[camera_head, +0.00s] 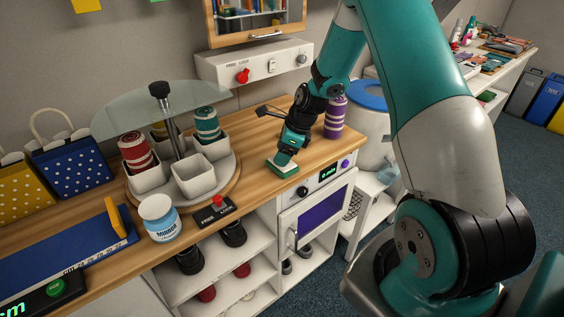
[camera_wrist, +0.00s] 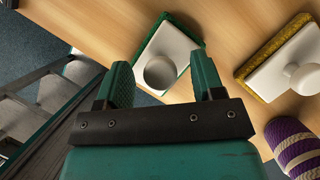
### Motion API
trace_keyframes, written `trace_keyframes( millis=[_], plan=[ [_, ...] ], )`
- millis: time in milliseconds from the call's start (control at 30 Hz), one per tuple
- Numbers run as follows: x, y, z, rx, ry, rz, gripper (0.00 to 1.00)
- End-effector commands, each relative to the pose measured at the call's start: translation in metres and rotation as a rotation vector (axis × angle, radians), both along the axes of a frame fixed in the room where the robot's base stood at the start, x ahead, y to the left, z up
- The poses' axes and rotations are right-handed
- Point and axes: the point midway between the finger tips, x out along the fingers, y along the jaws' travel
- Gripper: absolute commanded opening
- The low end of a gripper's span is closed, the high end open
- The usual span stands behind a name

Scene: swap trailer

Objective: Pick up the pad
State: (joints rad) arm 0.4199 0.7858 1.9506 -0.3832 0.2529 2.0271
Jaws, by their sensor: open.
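A green-edged pad (camera_wrist: 184,47) with a white back and a round white knob lies on the wooden counter in the wrist view. In the head view the pad (camera_head: 284,170) is mostly covered by my gripper (camera_head: 283,160). In the wrist view my gripper (camera_wrist: 161,62) is open, with one green finger on each side of the knob. I cannot tell whether the fingers touch it. A second pad, yellow-edged with a white back and knob (camera_wrist: 289,66), lies to the right in the wrist view. I do not make it out in the head view.
A purple striped roll (camera_head: 335,118) stands behind my gripper; it also shows in the wrist view (camera_wrist: 292,143). A round carousel with white cups (camera_head: 192,172) stands to the left. The oven panel (camera_head: 328,173) lies just below the counter's front edge.

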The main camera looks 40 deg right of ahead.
Motion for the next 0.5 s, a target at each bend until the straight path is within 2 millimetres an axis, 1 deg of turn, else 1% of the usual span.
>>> trace_keyframes(
  millis=[100,267,300,467,500],
  plan=[
    [0.0015,0.0018,-0.0061,-0.001,-0.001,0.000,0.62],
    [0.0015,0.0017,-0.0065,-0.001,-0.001,0.000,0.62],
    [0.0015,0.0016,-0.0064,-0.001,-0.001,0.000,0.60],
    [0.0015,0.0017,-0.0063,-0.001,-0.001,0.000,0.23],
    [0.0014,0.0017,-0.0063,-0.001,-0.001,0.000,0.14]
  ],
)
